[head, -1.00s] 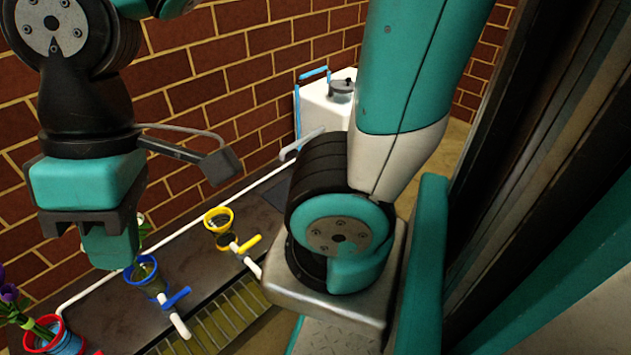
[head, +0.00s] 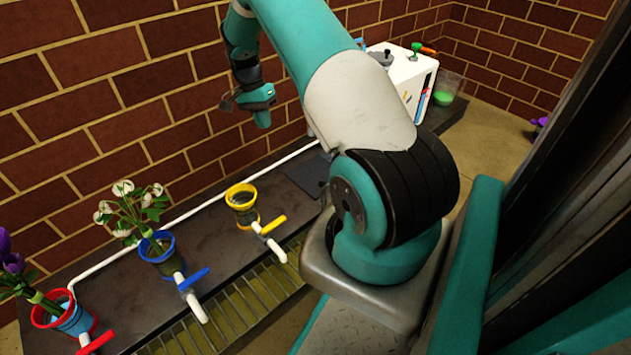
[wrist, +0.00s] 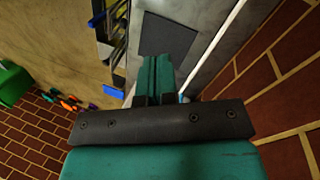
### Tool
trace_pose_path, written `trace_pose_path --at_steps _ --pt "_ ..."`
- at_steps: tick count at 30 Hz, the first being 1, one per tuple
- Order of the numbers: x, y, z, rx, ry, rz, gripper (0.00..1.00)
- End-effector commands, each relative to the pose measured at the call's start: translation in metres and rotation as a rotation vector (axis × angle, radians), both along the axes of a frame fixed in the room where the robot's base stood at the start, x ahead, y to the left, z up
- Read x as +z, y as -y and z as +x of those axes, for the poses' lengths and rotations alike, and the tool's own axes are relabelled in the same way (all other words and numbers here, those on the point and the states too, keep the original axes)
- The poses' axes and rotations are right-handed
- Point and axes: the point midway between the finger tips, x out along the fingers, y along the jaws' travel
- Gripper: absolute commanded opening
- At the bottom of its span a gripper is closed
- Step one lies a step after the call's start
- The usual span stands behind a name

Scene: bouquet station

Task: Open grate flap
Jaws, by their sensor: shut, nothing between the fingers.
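A yellowish slatted grate (head: 235,308) runs along the front of the dark bench in the head view. I cannot make out a separate flap on it, and my arm's base hides its right part. My gripper (head: 262,118) is shut and empty. It hangs above the back of the bench near the brick wall, away from the grate. In the wrist view its closed teal fingers (wrist: 153,75) point towards a dark square plate (wrist: 168,38), with nothing between them.
Three vases stand on the bench (head: 215,230): red (head: 75,318) and blue (head: 160,262) with flowers, yellow (head: 243,205) without. Each has a tap in front. A white box (head: 412,72) and a jar of green liquid (head: 447,88) stand at the far end.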

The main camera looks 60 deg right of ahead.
Motion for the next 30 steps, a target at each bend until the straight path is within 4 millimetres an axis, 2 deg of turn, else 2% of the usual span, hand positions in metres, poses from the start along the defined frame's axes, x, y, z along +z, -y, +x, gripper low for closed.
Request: trace_pose_path --at_steps 1,3,6,9,14,27,30 --pt "-0.033 0.024 -0.012 -0.101 -0.035 -0.015 0.00" --pt "-0.061 0.049 -0.028 -0.222 -0.073 -0.038 0.00" --pt "-0.089 0.070 -0.045 -0.339 -0.111 -0.063 0.00" --pt "-0.103 0.080 -0.055 -0.397 -0.130 -0.075 0.00" --pt "-0.121 0.081 -0.063 -0.414 -0.137 -0.079 0.00" --pt "-0.205 0.069 -0.096 -0.410 -0.136 -0.077 0.00" --pt "-0.198 0.066 -0.109 -0.410 -0.134 -0.078 0.00"
